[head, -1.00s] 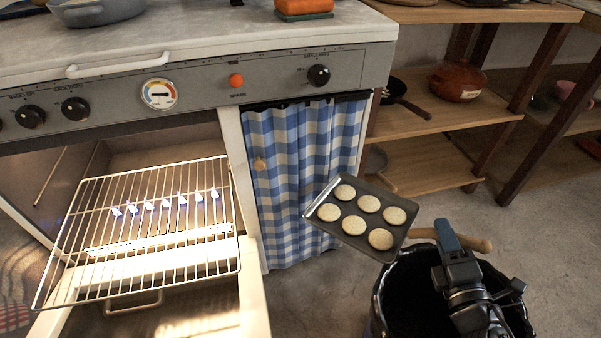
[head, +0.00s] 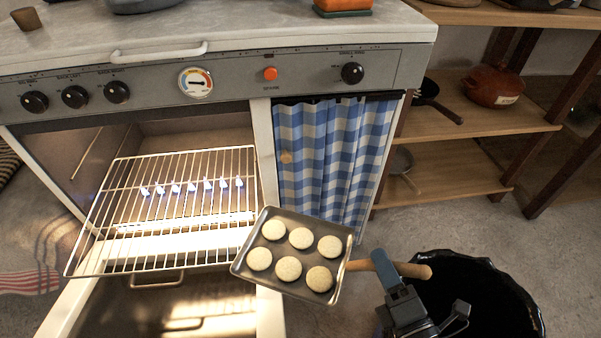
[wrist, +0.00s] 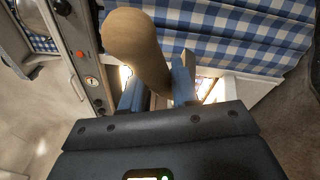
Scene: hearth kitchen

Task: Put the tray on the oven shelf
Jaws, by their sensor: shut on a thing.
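The grey metal tray (head: 333,232) bears several round pale biscuits and shows in the head view, just right of the pulled-out wire oven shelf (head: 125,183). The tray's left corner is close to the shelf's front right corner; I cannot tell whether they touch. My gripper (head: 384,268) is shut on the tray's wooden handle (head: 414,271). In the wrist view the handle (wrist: 140,45) stands between my blue fingers, and the tray itself is hidden. The shelf is empty, with a row of small blue flames behind and below it.
The open oven door (head: 165,322) hangs below the shelf. A blue checked curtain (head: 335,160) stands behind the tray. A black bin (head: 480,300) is at the lower right, beside my arm. Wooden shelves (head: 490,125) stand at the right.

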